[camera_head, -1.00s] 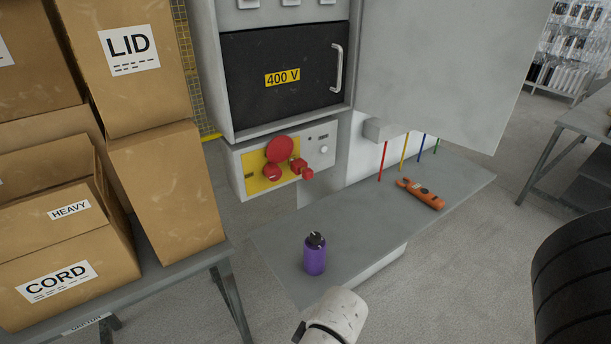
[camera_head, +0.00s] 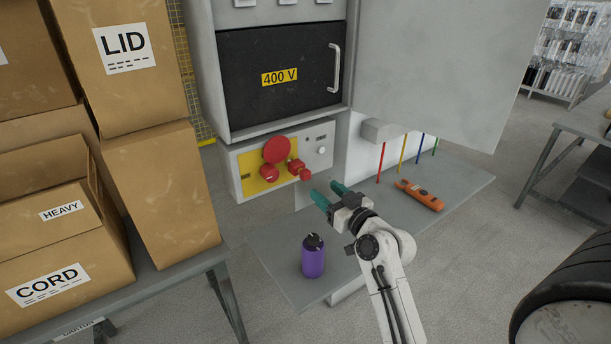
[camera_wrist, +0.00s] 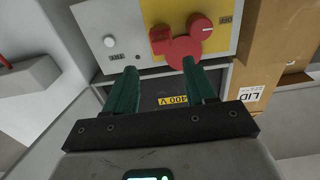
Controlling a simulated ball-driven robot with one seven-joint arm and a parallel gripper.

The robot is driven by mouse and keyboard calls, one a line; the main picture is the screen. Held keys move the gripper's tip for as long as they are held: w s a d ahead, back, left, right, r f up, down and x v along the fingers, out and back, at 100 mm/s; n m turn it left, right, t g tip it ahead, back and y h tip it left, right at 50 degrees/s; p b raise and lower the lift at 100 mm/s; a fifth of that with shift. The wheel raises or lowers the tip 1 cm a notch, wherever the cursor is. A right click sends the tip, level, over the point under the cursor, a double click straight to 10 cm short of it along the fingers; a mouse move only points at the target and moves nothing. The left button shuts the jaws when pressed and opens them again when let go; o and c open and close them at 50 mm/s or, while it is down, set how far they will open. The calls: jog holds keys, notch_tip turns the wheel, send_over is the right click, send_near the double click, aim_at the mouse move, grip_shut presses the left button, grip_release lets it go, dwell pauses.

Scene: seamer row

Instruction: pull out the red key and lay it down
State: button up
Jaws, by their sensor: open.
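My gripper (camera_head: 328,193), with teal fingers, is open and empty, a little right of and below the key. In the wrist view the fingertips (camera_wrist: 159,70) point toward the panel, apart from the red piece.
A grey shelf (camera_head: 280,262) below the panel carries a purple bottle (camera_head: 313,257) and an orange tool (camera_head: 419,195), with bare room between them. Coloured rods hang behind it. Cardboard boxes (camera_head: 165,195) stand at the left. A large grey door (camera_head: 435,70) stands open at the right.

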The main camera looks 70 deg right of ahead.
aim_at(308, 177)
jog(key=shift+w, duration=0.1)
jog(key=shift+x, duration=4.45)
jog(key=shift+b, duration=0.65)
jog(key=shift+c, duration=0.4)
grip_shut()
jog(key=shift+a, duration=0.1)
jog(key=shift+b+v, duration=0.3)
jog(key=shift+v, duration=2.6)
